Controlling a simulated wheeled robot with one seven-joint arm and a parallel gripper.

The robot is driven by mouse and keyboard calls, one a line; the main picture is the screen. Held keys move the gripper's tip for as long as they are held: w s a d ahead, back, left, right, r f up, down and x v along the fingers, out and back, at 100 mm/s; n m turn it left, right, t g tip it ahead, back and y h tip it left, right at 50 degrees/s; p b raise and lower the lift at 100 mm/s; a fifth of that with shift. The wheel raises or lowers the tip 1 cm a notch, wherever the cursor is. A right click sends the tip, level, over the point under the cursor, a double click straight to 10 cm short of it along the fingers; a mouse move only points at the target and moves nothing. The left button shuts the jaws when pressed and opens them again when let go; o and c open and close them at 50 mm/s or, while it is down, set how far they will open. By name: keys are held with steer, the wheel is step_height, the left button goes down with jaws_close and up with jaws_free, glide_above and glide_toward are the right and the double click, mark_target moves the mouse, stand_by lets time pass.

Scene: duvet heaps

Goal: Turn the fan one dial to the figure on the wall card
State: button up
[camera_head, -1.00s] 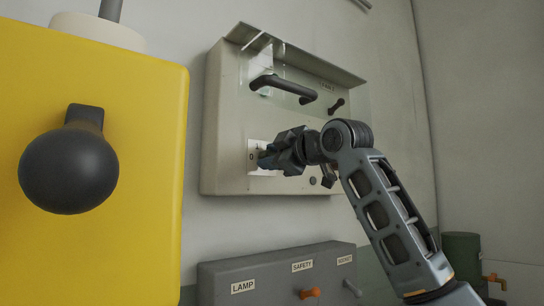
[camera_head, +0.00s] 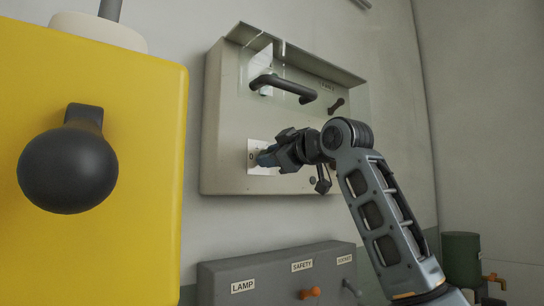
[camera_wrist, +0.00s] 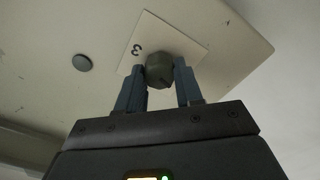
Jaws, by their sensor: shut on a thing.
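A dark olive dial (camera_wrist: 160,68) sits on a white plate (camera_wrist: 150,28) in the wrist view. A printed figure, apparently a 3, shows tilted on the plate beside the dial. My gripper (camera_head: 266,157) is at this plate (camera_head: 254,146), low on the pale wall panel (camera_head: 225,120), in the head view. In the wrist view its two fingers are shut on the dial, one on each side. The dial's pointer and any fan label cannot be made out. I cannot pick out a readable wall card in either view.
A dark bar handle (camera_head: 283,88) and a small lever (camera_head: 336,105) stand out above my gripper, under the panel's hood. A grey box (camera_head: 275,268) labelled LAMP and SAFETY is below. A yellow box (camera_head: 140,130) with a black knob (camera_head: 68,172) fills the left.

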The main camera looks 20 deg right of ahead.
steer(key=shift+m, duration=4.3)
steer(key=o, duration=1)
steer(key=shift+o, duration=0.2)
steer(key=b+v, duration=0.2)
steer(key=v, duration=0.5)
steer(key=shift+s+d+b, duration=0.15)
steer(key=shift+s+b, duration=0.15)
steer(key=shift+s, duration=0.05)
